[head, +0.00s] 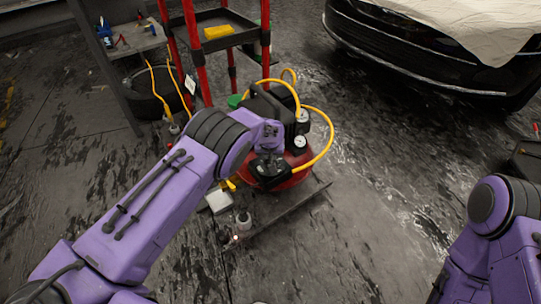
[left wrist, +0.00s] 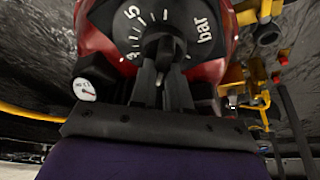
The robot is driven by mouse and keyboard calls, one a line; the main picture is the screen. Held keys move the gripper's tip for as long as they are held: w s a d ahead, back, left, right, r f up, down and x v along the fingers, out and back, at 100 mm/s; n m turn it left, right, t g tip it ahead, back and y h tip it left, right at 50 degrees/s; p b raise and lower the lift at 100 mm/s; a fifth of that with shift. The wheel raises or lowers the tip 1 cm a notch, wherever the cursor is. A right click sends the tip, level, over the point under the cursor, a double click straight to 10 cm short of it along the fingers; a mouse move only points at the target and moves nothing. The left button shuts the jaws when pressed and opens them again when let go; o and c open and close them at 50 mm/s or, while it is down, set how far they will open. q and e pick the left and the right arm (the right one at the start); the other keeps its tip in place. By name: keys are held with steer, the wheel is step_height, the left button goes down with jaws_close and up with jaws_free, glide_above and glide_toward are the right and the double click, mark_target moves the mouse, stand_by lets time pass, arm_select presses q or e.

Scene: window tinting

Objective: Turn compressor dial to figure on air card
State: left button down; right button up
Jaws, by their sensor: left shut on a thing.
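The compressor (head: 300,172), with a red body and black top, stands on a low flat board in the head view. The left wrist view shows its black dial (left wrist: 128,32) with white numerals, including a 5, and the word bar. My left gripper (left wrist: 164,68) is shut on the dial's central knob (left wrist: 166,42), and its fingers hide the dial's lower part. In the head view this gripper (head: 268,165) is against the compressor's front. A small white card (head: 190,84) hangs by the red cart; its figure is too small to read. My right gripper is out of view.
Round white gauges (head: 299,141) sit on the compressor's right side. A yellow hose (head: 328,143) loops around it. A red-posted cart (head: 191,40) stands behind, a workbench (head: 135,42) at back left, and a black car (head: 420,62) at back right.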

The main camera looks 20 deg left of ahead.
arm_select(q)
steer(key=shift+s+d+f+n+y+b, duration=0.1)
steer(key=shift+n+y+b, duration=0.2)
steer(key=shift+n, duration=0.5)
steer(key=c, duration=1.1)
jaws_free()
steer(key=p+v, duration=0.4)
steer(key=v, duration=0.6)
steer(key=shift+r, duration=0.35)
